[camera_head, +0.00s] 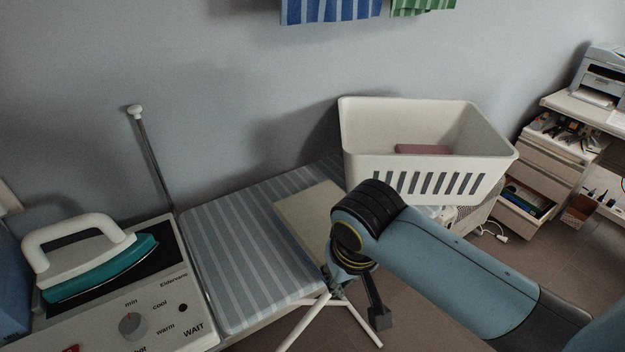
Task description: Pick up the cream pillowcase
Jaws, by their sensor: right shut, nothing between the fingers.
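The cream pillowcase (303,215) lies flat on the blue-and-white striped ironing board (235,255), near its right end. My right arm crosses in front of the pillowcase and hides its right part. My right gripper (376,316) hangs below the wrist, to the right of the board's near edge and apart from the pillowcase. It is shut and empty. My left gripper is not in view.
A white basket (425,180) with a reddish item inside stands behind my right arm. A teal iron (100,268) rests on the control station at left. A printer (603,78) and drawers (545,180) stand at right. Striped cloths (335,8) hang above.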

